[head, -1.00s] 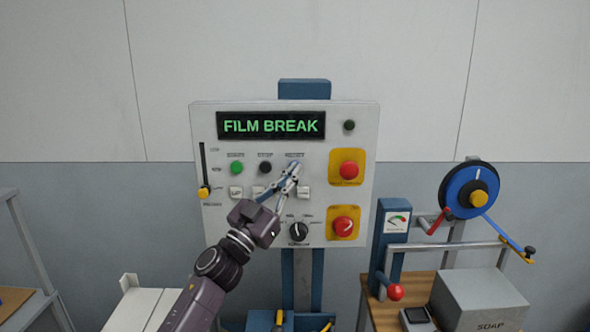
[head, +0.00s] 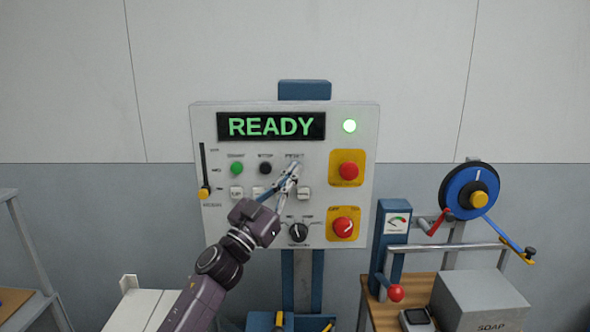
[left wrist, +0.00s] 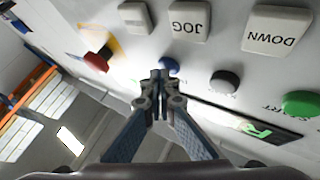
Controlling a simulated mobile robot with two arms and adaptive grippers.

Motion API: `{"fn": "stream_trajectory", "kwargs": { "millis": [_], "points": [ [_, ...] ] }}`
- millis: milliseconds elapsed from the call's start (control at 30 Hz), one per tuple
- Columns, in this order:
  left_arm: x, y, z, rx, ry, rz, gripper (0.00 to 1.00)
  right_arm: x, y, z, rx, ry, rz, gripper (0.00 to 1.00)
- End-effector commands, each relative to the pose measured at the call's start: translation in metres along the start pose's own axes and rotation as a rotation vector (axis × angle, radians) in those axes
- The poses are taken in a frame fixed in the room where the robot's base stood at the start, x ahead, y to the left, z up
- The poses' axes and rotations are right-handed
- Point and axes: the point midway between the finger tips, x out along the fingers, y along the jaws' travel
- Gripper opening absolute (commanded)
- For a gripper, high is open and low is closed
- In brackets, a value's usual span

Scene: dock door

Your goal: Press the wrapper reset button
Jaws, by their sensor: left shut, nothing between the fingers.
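The wrapper control panel (head: 215,220) faces me, and its display (head: 271,126) reads READY in green. In the left wrist view the blue reset button (left wrist: 168,64) shows partly behind the shut fingertips (left wrist: 158,78). I cannot tell whether the tips still touch it. My right gripper is not in view.
Left of the tips are the black stop button (head: 265,168) and green start button (head: 236,168). White keys lie below. A red mushroom button (head: 348,171) and red switch (head: 343,225) sit to the right.

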Motion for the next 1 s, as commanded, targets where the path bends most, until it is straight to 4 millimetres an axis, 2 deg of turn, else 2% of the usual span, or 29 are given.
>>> {"fn": "stream_trajectory", "kwargs": {
  "millis": [300,667,1000],
  "points": [
    [-0.011,0.007,-0.009,0.001,-0.002,0.0,0.0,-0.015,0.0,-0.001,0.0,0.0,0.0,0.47],
    [-0.013,0.009,-0.008,0.0,-0.002,0.0,0.0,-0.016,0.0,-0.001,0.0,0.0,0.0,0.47],
    [-0.033,0.024,-0.026,0.0,-0.002,0.0,0.0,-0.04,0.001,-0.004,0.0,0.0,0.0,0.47]
  ]
}}
